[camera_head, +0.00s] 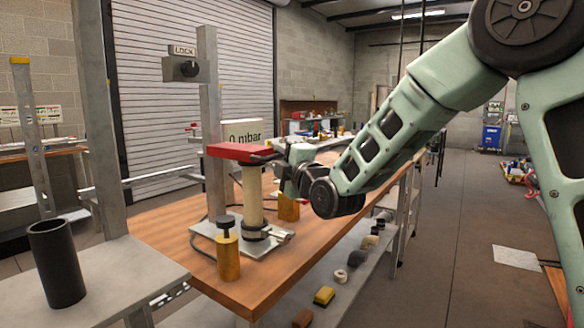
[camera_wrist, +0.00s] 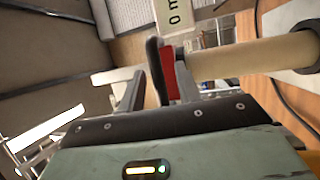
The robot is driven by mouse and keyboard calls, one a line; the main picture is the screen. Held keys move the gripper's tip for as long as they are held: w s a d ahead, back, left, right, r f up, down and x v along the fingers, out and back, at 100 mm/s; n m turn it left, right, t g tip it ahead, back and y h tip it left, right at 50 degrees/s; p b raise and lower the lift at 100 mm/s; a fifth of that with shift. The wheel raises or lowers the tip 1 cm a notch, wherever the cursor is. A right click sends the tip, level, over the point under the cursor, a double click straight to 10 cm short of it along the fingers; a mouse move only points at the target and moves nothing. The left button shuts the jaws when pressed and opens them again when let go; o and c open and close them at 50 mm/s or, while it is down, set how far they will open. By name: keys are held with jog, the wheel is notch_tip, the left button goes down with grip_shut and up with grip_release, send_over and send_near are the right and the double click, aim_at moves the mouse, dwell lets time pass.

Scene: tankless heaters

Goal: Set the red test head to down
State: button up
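The red test head (camera_head: 240,152) lies level on top of an upright beige cylinder (camera_head: 251,195), which stands on a metal base plate on the wooden bench. My gripper (camera_head: 280,165) is at the head's right end, close to its dark handle. In the wrist view, the red head (camera_wrist: 171,76) shows edge-on with a black part beside it, in front of my gripper (camera_wrist: 157,90). The fingers look spread, with a gap beside the black part; contact is not clear. The beige cylinder (camera_wrist: 240,58) runs to the right there.
A LOCK box (camera_head: 182,68) sits on a grey post behind the head. A display (camera_head: 243,132) reads 0 mbar. A brass piece with a black knob (camera_head: 228,255) stands in front of the base. A black tube (camera_head: 57,262) stands at left.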

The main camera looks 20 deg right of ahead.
jog(key=b+v, duration=0.8)
jog(key=v, duration=0.9)
jog(key=shift+f+b, duration=0.2)
jog(key=shift+b, duration=0.1)
